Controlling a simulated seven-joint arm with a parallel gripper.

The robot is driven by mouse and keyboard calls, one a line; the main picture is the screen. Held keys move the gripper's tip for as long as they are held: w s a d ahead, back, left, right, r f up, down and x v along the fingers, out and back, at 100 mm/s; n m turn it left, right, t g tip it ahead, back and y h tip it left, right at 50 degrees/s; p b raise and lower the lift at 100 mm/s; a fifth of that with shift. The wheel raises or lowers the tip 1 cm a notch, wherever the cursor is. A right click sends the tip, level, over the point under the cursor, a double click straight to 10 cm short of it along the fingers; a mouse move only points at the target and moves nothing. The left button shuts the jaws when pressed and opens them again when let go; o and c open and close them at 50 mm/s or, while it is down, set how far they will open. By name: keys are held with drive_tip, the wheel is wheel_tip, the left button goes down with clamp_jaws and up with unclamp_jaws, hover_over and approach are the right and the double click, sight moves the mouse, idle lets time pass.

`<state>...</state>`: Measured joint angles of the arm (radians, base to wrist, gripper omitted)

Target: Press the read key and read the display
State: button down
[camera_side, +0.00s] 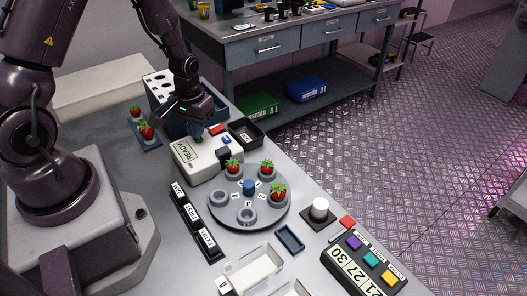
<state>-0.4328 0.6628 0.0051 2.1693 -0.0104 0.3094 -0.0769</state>
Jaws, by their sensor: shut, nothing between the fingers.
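A white reader box (181,167) stands on the table at the centre left. Which of these is the read key I cannot tell. My gripper (197,128) is shut and empty, pointing down over the back of the box. Its fingertips are partly hidden, and I cannot tell if they touch the box.
A grey turntable (225,214) with strawberries in some cups stands in front of the box. A dark tray (246,132) is behind it. A labelled black rack (196,222), a white knob (320,208) and a numbered panel (350,272) are nearer.

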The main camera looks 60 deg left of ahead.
drive_tip(key=shift+f, duration=0.35)
wheel_tip(320, 180, up, 8)
idle(1.0)
drive_tip(key=shift+s+d, duration=0.15)
drive_tip(key=shift+s, duration=0.2)
drive_tip(key=s+d+r+m+t, duration=0.2)
drive_tip(key=s+d+r, duration=0.1)
drive_tip(key=r, duration=0.4)
drive_tip(key=s+d+r+m+t, duration=0.1)
drive_tip(key=s+d+r+m, duration=0.1)
drive_tip(key=d+r, duration=0.4)
drive_tip(key=s+d+r+m+t, duration=0.2)
drive_tip(key=s+d+r, duration=0.2)
drive_tip(key=r, duration=0.4)
drive_tip(key=shift+d+r+t, duration=0.2)
drive_tip(key=shift+r+t, duration=0.1)
drive_tip(key=shift+r, duration=0.05)
